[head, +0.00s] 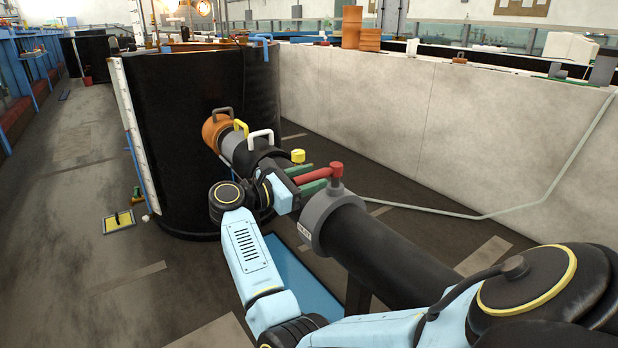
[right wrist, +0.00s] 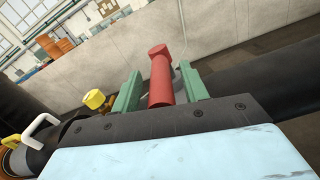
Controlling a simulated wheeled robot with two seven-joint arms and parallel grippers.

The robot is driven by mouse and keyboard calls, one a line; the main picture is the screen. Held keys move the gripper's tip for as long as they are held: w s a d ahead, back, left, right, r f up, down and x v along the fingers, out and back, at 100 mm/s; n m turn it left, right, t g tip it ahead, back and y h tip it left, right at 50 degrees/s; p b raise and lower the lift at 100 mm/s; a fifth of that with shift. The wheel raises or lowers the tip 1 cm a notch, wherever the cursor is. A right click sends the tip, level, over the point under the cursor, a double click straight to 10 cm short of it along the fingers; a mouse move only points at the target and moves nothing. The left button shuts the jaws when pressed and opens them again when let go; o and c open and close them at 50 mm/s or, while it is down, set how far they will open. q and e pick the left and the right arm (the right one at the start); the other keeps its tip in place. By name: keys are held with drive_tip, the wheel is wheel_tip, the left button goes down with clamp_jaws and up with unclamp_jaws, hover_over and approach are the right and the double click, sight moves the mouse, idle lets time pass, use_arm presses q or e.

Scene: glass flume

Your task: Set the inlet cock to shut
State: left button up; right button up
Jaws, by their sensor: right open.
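A red lever handle (head: 318,174) stands on top of a pivot at the grey collar (head: 320,212) of a thick black pipe (head: 385,250). My right gripper (head: 308,178) is open, with one green finger on each side of the lever. In the right wrist view, the red lever (right wrist: 160,85) lies between the two green fingers (right wrist: 158,70), with a narrow gap showing on each side. There the lever points back toward my gripper, roughly across the pipe. Contact cannot be told. My left gripper is not in view.
A yellow knob (head: 298,156), a white handle (head: 260,136) and a yellow handle (head: 241,127) sit further along the pipe. It leads to an orange fitting (head: 216,130) on a large black tank (head: 180,90). A pale wall (head: 400,120) stands behind. Floor at left is mostly clear.

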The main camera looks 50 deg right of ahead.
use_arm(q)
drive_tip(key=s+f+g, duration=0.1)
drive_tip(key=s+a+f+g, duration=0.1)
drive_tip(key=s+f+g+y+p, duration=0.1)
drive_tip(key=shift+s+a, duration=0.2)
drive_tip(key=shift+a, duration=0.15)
use_arm(e)
drive_tip(key=v, duration=1.3)
